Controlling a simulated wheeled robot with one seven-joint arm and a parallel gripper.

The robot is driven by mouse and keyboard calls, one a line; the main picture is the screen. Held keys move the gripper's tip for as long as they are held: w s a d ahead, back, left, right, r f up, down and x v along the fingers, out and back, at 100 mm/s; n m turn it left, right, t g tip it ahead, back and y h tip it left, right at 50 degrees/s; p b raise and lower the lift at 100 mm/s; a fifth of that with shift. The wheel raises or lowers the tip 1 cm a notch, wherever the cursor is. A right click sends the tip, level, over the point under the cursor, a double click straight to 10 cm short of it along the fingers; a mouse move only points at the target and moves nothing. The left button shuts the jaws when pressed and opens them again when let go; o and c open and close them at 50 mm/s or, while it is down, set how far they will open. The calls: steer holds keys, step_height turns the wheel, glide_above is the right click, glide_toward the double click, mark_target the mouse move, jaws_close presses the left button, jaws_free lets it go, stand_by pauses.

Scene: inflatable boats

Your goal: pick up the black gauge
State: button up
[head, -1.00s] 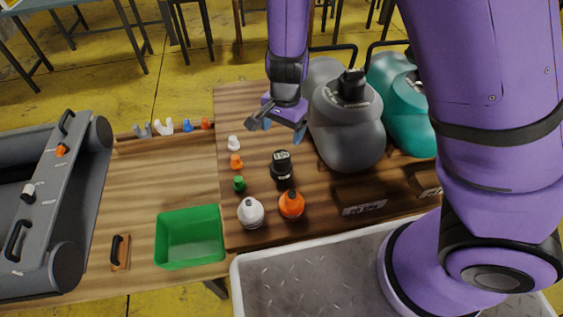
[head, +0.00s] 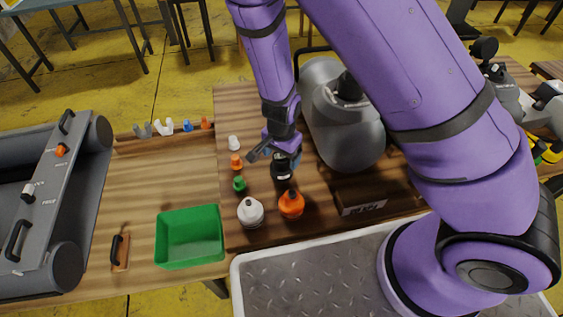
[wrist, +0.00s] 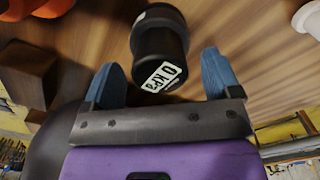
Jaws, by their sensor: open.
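The black gauge (head: 281,168) stands on the wooden table, behind the orange bottle. In the head view my gripper (head: 272,152) is over it and hides its top. In the wrist view the gauge (wrist: 160,45) shows a white label reading "0 kPa". It lies ahead of my open gripper (wrist: 163,78), roughly centred between the blue fingertips. I see nothing held, and I cannot tell from these views how far the fingers are above the table.
An orange bottle (head: 291,205) and a white bottle (head: 250,212) stand in front. Small white, orange and green (head: 239,183) caps are to the left. A green bin (head: 190,238) is at the front left.

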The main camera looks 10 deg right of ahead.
steer(key=shift+f, duration=1.15)
steer(key=shift+c, duration=0.4)
steer(key=c, duration=1)
steer(key=shift+r, duration=0.1)
